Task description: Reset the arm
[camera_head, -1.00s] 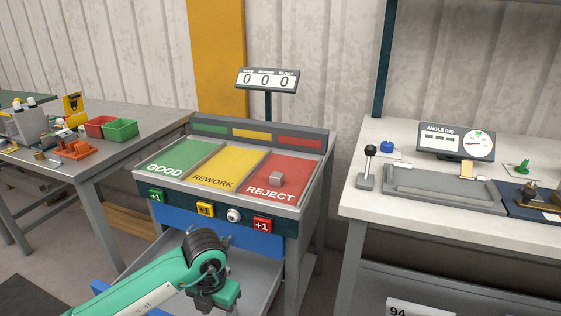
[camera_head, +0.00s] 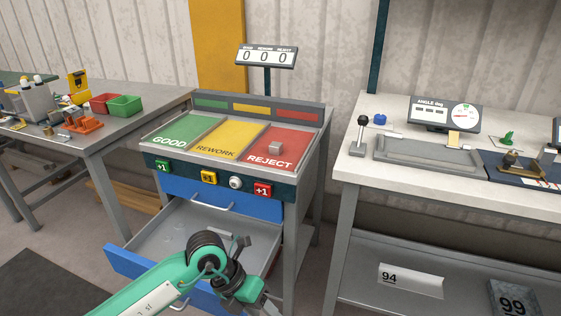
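My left arm (camera_head: 160,290), green with a black joint, comes in from the lower left. It ends over the open drawer of the sorting station, near the bottom of the view. Its gripper end (camera_head: 242,245) looks dark and is partly hidden behind the arm's own joint. I cannot make out whether its fingers are apart or together, and I see nothing clearly held. My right gripper is not in view.
The open drawer (camera_head: 172,238) juts out below the sorting station's GOOD, REWORK and REJECT panels. A grey block (camera_head: 275,147) lies on REJECT. A workbench (camera_head: 345,170) stands right and a grey table (camera_head: 125,135) left. Floor shows between station and workbench.

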